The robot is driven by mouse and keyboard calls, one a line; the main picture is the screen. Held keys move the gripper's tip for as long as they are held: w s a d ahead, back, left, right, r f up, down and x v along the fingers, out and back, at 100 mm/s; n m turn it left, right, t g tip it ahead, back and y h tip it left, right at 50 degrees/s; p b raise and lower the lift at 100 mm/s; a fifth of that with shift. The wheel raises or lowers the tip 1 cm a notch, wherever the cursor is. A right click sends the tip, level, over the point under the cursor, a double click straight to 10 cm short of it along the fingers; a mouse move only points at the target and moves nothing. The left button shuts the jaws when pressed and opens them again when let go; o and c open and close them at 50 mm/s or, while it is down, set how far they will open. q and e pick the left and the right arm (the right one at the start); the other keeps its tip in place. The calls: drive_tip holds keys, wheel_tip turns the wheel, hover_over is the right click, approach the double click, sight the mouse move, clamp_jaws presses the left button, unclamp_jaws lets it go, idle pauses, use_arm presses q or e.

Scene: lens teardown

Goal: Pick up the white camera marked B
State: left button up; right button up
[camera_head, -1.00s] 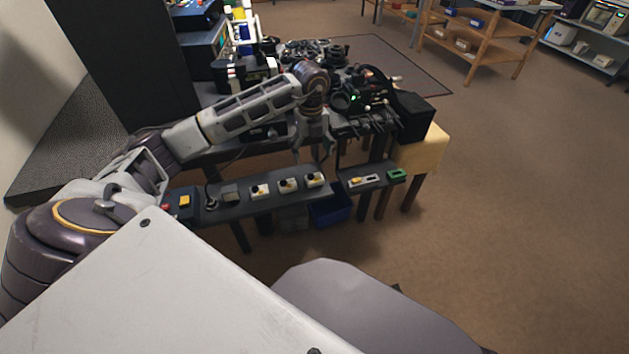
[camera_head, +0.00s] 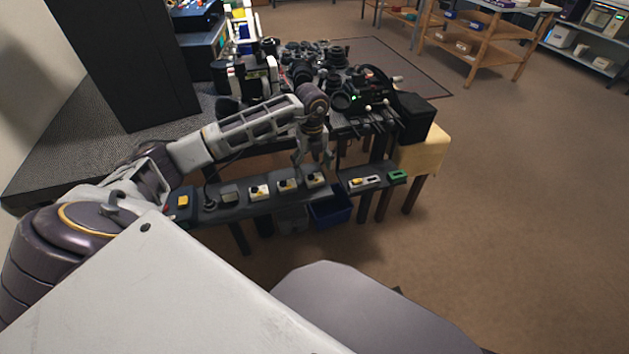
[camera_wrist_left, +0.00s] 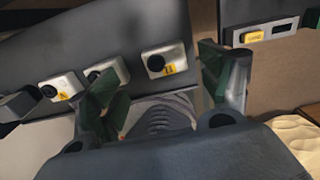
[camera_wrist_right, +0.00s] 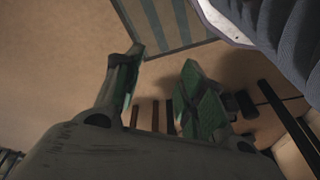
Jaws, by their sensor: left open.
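Three white cameras with dark round lenses stand in a row on a narrow dark shelf (camera_head: 235,208): a left one (camera_head: 259,191), a middle one (camera_head: 288,185) and a right one (camera_head: 315,180). In the left wrist view the right camera (camera_wrist_left: 164,58) and the left camera (camera_wrist_left: 60,86) show yellow labels; their letters are too small to read surely. The middle camera (camera_wrist_left: 107,70) is partly behind a finger. My left gripper (camera_head: 313,166) is open and empty, over the right camera, which lies between its fingers (camera_wrist_left: 155,75) in the wrist view. My right gripper (camera_wrist_right: 160,85) is open and empty.
A yellow-marked grey part (camera_head: 363,181) and a green part (camera_head: 397,175) lie on the shelf's right section. A yellow part (camera_head: 184,201) is at its left end. A blue bin (camera_head: 331,212) is below. The table behind is crowded with dark equipment (camera_head: 365,95).

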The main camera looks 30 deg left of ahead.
sight(315, 178)
use_arm(q)
drive_tip(key=shift+d+f, duration=0.1)
drive_tip(key=shift+f, duration=0.35)
drive_tip(key=f, duration=0.2)
drive_tip(key=f+b, duration=0.1)
drive_tip(key=shift+w+d, duration=0.1)
drive_tip(key=shift+d, duration=0.15)
drive_tip(key=shift+f, duration=0.55)
use_arm(e)
drive_tip(key=shift+s+a+r, duration=0.1)
drive_tip(key=shift+r, duration=0.5)
drive_tip(key=shift+s+a+r, duration=0.1)
drive_tip(key=shift+r, duration=0.45)
drive_tip(key=shift+w, duration=0.2)
use_arm(q)
drive_tip(key=c, duration=1.1)
